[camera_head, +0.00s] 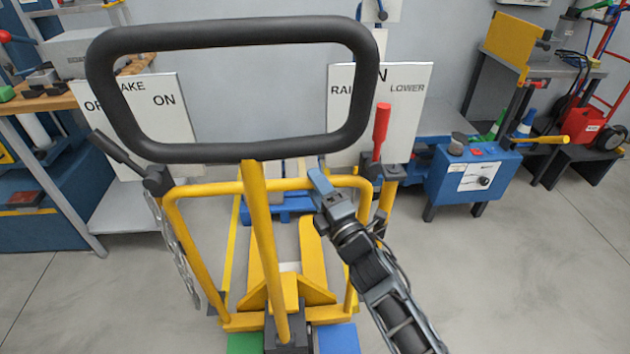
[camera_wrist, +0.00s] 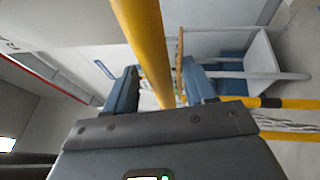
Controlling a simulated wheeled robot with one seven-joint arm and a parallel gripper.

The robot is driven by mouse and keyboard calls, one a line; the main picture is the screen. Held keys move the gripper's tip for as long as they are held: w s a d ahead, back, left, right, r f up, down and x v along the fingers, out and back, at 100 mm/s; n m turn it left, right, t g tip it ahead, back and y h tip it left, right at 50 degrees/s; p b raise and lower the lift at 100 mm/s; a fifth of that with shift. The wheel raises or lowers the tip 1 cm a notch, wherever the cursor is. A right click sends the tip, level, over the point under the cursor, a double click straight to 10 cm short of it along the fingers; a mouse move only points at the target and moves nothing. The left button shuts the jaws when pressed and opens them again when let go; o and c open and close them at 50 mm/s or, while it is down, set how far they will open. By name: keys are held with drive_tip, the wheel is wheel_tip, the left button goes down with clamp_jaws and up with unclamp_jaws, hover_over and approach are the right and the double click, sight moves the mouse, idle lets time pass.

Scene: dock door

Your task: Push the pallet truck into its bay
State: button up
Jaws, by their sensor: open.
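The yellow pallet truck (camera_head: 300,315) stands in front of me in the head view. Its black loop handle (camera_head: 235,153) sits on a yellow tiller shaft (camera_head: 262,240), with a yellow tubular frame around it. Its two forks (camera_head: 313,250) point away from me towards a blue pallet (camera_head: 285,204). My gripper (camera_head: 318,180) is open, right of the tiller shaft and near the top bar of the frame. In the wrist view a yellow bar (camera_wrist: 145,45) passes between or just beyond the open fingers (camera_wrist: 160,88); I cannot tell whether they touch it. I cannot make out the bay.
A brake sign (camera_head: 163,100) with a dark lever stands left; a raise/lower sign (camera_head: 405,85) with a red lever (camera_head: 381,130) stands right. A workbench (camera_head: 45,102) is at left, a blue control box (camera_head: 475,178) at right. The floor (camera_head: 530,270) at right is clear.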

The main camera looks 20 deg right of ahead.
drive_tip(key=shift+w+r, duration=0.1)
drive_tip(key=shift+w, duration=0.6)
drive_tip(key=shift+c, duration=0.5)
clamp_jaws()
